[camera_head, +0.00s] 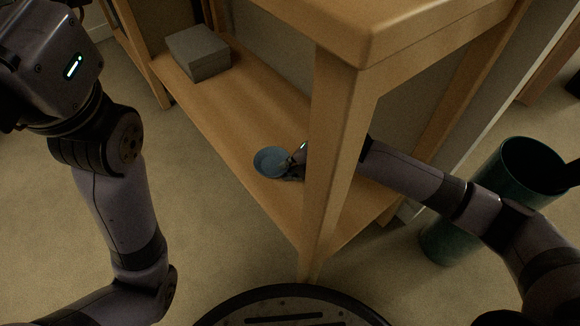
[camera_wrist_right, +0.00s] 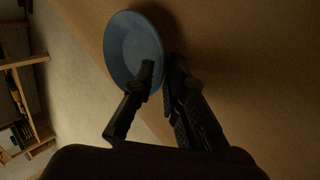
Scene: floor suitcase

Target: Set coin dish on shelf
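The coin dish (camera_head: 268,161) is a small round blue bowl. In the head view it shows against the wooden shelf board (camera_head: 222,115), near the front corner post. My right gripper (camera_head: 291,164) reaches in behind the post and is at the dish's right side. In the right wrist view the dish (camera_wrist_right: 132,42) overlaps the shelf's edge. My right gripper (camera_wrist_right: 160,79) has one finger inside the dish and the other outside, closed on its rim. Whether the dish touches the board is unclear. My left arm is at the left; its gripper is not visible.
A grey box (camera_head: 199,53) sits at the far end of the shelf board. The wooden corner post (camera_head: 336,150) stands close to my right arm. A dark green bin (camera_head: 480,205) stands on the floor at the right. Board between box and dish is clear.

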